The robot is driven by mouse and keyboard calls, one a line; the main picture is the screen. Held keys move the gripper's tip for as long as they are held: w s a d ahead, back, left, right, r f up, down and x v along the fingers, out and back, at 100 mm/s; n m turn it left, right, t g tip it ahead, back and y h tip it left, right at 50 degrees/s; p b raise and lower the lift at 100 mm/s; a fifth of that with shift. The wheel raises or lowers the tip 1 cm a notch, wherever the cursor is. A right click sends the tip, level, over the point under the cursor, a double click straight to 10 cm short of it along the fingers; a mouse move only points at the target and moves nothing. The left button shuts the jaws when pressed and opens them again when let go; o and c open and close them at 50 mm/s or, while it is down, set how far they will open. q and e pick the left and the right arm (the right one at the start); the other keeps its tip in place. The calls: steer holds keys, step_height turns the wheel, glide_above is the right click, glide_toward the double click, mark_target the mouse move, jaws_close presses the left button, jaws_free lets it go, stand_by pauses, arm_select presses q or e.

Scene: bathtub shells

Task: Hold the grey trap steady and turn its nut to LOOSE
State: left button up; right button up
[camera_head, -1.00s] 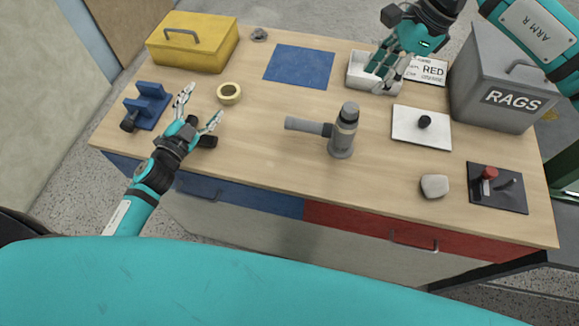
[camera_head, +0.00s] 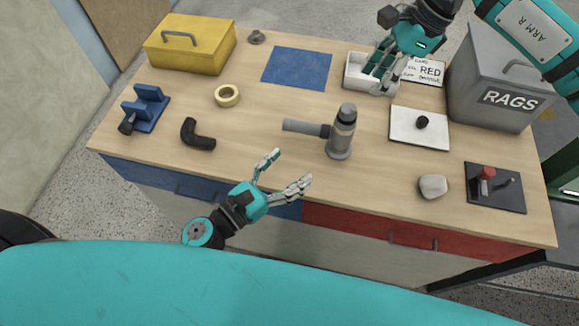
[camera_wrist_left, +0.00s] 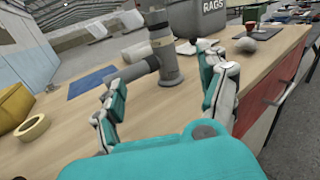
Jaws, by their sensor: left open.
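The grey trap (camera_head: 341,142) stands upright on the bench, with a side pipe (camera_head: 303,127) pointing left. It has a dark top and a paler band around its upper part; I cannot make out a LOOSE mark. It also shows in the left wrist view (camera_wrist_left: 168,62), beyond my fingers. My left gripper (camera_head: 291,167) is open and empty, in front of the trap and to its left, fingers spread towards it without touching. My right gripper (camera_head: 381,88) points down at the white tray (camera_head: 352,72) at the back; whether its fingers hold anything is unclear.
A black elbow pipe (camera_head: 196,135), a tape roll (camera_head: 228,96) and a blue vice (camera_head: 146,107) lie left. A white board with a black knob (camera_head: 405,135), a pale stone (camera_head: 432,187) and a grey RAGS bin (camera_head: 495,90) are right. Bench around the trap is clear.

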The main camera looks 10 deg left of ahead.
mark_target(337, 131)
arm_select(q)
steer(key=shift+w+d+r+m, duration=0.1)
steer(key=shift+w+d+m, duration=0.2)
steer(key=shift+d, duration=0.1)
steer(key=x, duration=1.6)
steer(key=shift+w+d, duration=0.15)
